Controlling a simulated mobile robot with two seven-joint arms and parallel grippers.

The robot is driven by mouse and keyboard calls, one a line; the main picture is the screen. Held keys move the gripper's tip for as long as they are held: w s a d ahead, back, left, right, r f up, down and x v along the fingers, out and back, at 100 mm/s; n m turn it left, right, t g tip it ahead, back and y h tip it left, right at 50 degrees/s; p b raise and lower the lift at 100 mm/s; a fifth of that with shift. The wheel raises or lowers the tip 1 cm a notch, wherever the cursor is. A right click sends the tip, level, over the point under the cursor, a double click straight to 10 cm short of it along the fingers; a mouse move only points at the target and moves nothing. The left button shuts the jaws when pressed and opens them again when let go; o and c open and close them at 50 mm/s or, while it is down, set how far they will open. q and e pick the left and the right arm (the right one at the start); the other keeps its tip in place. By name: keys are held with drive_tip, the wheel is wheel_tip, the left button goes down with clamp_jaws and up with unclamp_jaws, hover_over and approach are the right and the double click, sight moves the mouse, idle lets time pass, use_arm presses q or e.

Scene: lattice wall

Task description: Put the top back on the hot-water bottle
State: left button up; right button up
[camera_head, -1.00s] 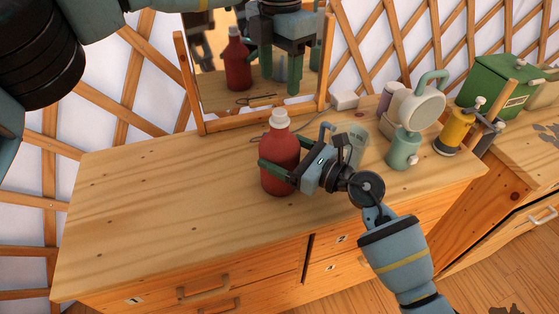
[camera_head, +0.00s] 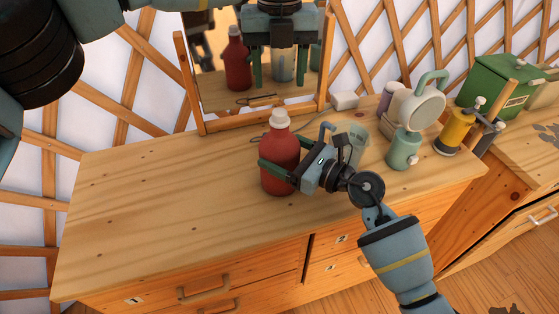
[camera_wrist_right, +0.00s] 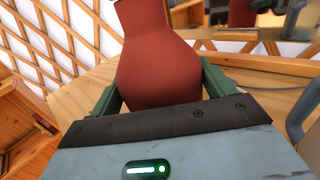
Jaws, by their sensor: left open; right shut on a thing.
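The red hot-water bottle (camera_head: 279,168) stands upright on the wooden dresser top. A pale cream top (camera_head: 280,119) sits at its neck; I cannot tell a separate stopper from the neck here. My right gripper (camera_head: 288,160) is shut around the bottle's body from the right. In the right wrist view the red body (camera_wrist_right: 160,70) sits between the green fingers, and its top is cut off. My left gripper (camera_head: 287,82) hangs fingers-down above and behind the bottle, in front of the mirror. Its fingers are spread wide, with nothing visibly held.
The mirror (camera_head: 215,92) behind reflects the bottle. The dresser's left half (camera_head: 150,200) is clear.

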sight(280, 112)
use_arm(q)
drive_tip(key=n, duration=0.7)
drive_tip(key=shift+n, duration=0.4)
drive_tip(key=n, duration=0.4)
drive_tip(key=shift+n, duration=0.3)
drive_tip(key=n, duration=0.4)
drive_tip(key=shift+f, duration=0.15)
drive_tip(key=shift+f, duration=3.85)
